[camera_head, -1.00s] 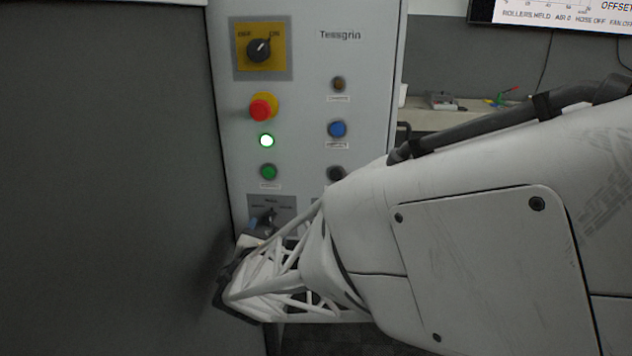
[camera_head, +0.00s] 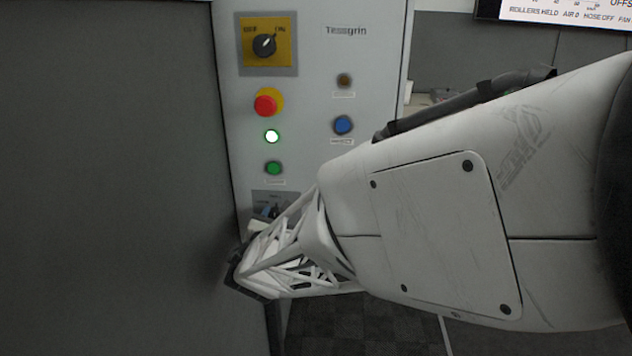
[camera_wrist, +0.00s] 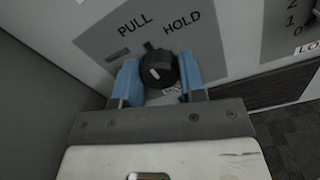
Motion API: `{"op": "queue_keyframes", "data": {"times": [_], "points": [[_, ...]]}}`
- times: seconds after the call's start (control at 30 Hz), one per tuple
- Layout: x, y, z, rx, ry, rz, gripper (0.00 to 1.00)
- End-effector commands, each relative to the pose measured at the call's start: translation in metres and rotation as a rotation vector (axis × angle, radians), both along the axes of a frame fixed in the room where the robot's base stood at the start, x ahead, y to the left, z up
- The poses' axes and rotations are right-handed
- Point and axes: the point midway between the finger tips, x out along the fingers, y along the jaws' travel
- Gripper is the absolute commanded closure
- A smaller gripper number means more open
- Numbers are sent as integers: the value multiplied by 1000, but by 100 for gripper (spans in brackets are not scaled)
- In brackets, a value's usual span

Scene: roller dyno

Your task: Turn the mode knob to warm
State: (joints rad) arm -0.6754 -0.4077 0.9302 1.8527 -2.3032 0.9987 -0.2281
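The black mode knob (camera_wrist: 158,70) sits on a grey plate (camera_wrist: 210,50) lettered PULL and HOLD. Its narrow end points up between those two words, and a white mark shows on its face. No word "warm" is readable. The two blue fingers of my gripper (camera_wrist: 159,78) stand on either side of the knob, very close to it. Whether both press on it cannot be told. In the head view my gripper (camera_head: 266,220) is at the lower part of the panel and covers most of the mode plate (camera_head: 262,198).
The white cabinet panel (camera_head: 310,90) carries a yellow off/on switch (camera_head: 264,44), a red stop button (camera_head: 266,102), a lit white lamp (camera_head: 271,136), a green button (camera_head: 273,168) and a blue button (camera_head: 343,125). Another numbered dial (camera_wrist: 312,18) is at right. A grey wall (camera_head: 110,170) stands close at left.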

Motion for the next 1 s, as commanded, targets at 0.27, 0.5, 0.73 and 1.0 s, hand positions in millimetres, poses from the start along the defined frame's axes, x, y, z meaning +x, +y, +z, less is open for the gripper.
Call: {"op": "queue_keyframes", "data": {"times": [0.27, 0.5, 0.73, 1.0], "points": [[0, 0, 0, -7, 0, 0, 86], [0, 0, 1, -69, -1, 0, 86], [0, 0, 0, -205, 0, 0, 86], [0, 0, 0, -432, 0, 0, 86]]}}
